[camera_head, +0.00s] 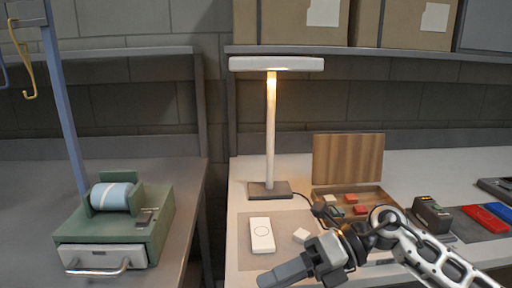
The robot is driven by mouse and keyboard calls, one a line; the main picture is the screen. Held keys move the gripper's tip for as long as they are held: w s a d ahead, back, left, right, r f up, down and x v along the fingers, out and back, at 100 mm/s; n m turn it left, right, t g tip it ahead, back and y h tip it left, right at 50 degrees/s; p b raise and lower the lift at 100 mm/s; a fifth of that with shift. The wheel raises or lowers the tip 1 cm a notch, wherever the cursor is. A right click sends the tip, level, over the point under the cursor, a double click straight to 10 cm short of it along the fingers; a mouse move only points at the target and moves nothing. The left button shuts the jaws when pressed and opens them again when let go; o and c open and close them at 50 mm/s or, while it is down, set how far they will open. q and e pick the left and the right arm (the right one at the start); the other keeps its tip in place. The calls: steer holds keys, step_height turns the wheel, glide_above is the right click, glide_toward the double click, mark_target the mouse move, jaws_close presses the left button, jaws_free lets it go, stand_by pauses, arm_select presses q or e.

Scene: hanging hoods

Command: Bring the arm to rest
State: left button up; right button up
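My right arm (432,255) comes in from the lower right and reaches left over the front of the white table. My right gripper (284,272) hangs at its end near the table's front left, in front of a white device with a round button (262,235) and a small white block (301,235). The dark fingers are seen side-on, so I cannot tell whether they are open or shut. I see nothing held in them. My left gripper is not in view.
A lit lamp (270,130) stands on the white table. Behind my arm is an open wooden box (348,160) with small coloured blocks. A dark device (431,215) is to its right. A green machine with a drawer (120,225) stands on the left table; a gap separates the tables.

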steer(key=s+a+r+m+t+y, duration=0.1)
steer(key=a+r+m+t+y, duration=0.1)
steer(key=a+m+t+y, duration=0.35)
steer(key=d+f+m+t+h, duration=0.6)
steer(key=f+m+t+h, duration=0.15)
steer(key=m, duration=0.85)
steer(key=d+f+m+t+h, duration=0.65)
steer(key=f+m, duration=0.25)
steer(key=m, duration=0.6)
steer(key=s+d+f+m+g+h, duration=0.1)
steer(key=s+f+m+g, duration=0.1)
steer(key=s+f, duration=0.3)
steer(key=s+d+f+m+g+h, duration=0.1)
steer(key=s+d+f+m+g, duration=0.1)
steer(key=s+f+m+g, duration=0.1)
step_height(320, 180, down, 2)
steer(key=s+g, duration=0.1)
steer(key=s, duration=0.1)
steer(key=shift+s+d+f, duration=0.25)
steer(key=shift+s+d, duration=0.05)
steer(key=shift+s, duration=0.05)
